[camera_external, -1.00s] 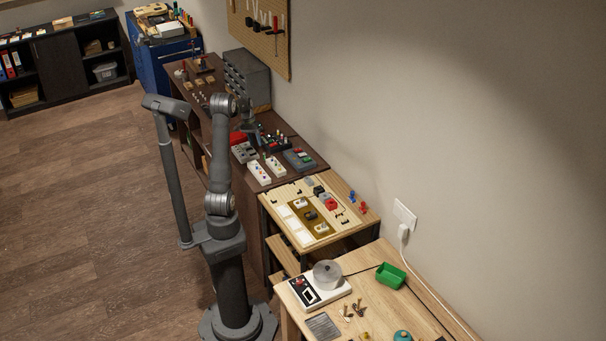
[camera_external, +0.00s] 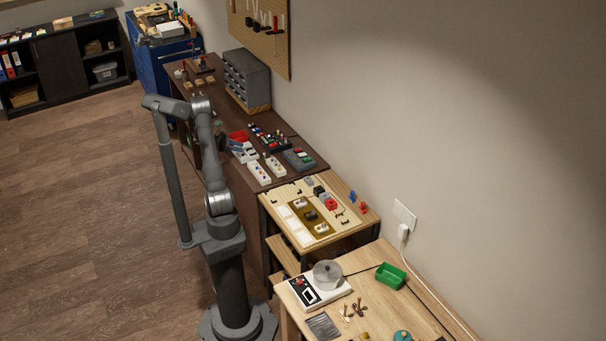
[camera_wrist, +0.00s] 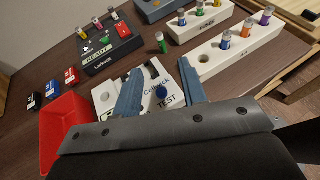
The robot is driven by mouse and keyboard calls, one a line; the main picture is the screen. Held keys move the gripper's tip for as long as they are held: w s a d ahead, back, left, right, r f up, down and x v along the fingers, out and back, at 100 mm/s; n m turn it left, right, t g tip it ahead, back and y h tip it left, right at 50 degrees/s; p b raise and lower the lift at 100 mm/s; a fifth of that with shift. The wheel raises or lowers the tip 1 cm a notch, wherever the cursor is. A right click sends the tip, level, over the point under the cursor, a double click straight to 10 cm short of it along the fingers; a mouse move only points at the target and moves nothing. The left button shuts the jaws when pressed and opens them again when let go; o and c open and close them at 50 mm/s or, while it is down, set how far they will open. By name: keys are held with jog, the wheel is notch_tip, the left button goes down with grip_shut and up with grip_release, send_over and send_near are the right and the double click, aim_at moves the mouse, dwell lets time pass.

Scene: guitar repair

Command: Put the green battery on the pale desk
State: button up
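A small green battery (camera_wrist: 160,43) with a silvery top stands upright on the dark desk in the wrist view, just beyond a white test box (camera_wrist: 106,93) marked TEST. My gripper (camera_wrist: 158,75) is open over the white box, its two blue-grey fingers well apart with no battery between them. The green battery is beyond the fingertips, apart from them. In the external view my gripper (camera_external: 235,143) is small and partly hidden by my arm. Two pale wooden tops show there: a middle desk (camera_external: 351,222) with a board of parts, and a nearer desk (camera_external: 377,318).
The wrist view shows a red bin (camera_wrist: 66,125) at left, a dark tester marked READY (camera_wrist: 104,52), and white racks (camera_wrist: 225,52) holding several batteries at right. On the nearer pale desk are a white device (camera_external: 318,290) and a green tray (camera_external: 390,276).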

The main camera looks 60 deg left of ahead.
jog(key=x, duration=0.7)
jog(key=shift+w+d+f, duration=0.1)
jog(key=shift+w+f, duration=0.05)
jog(key=shift+w, duration=0.2)
jog(key=x, duration=0.5)
jog(key=shift+w, duration=0.15)
grip_shut()
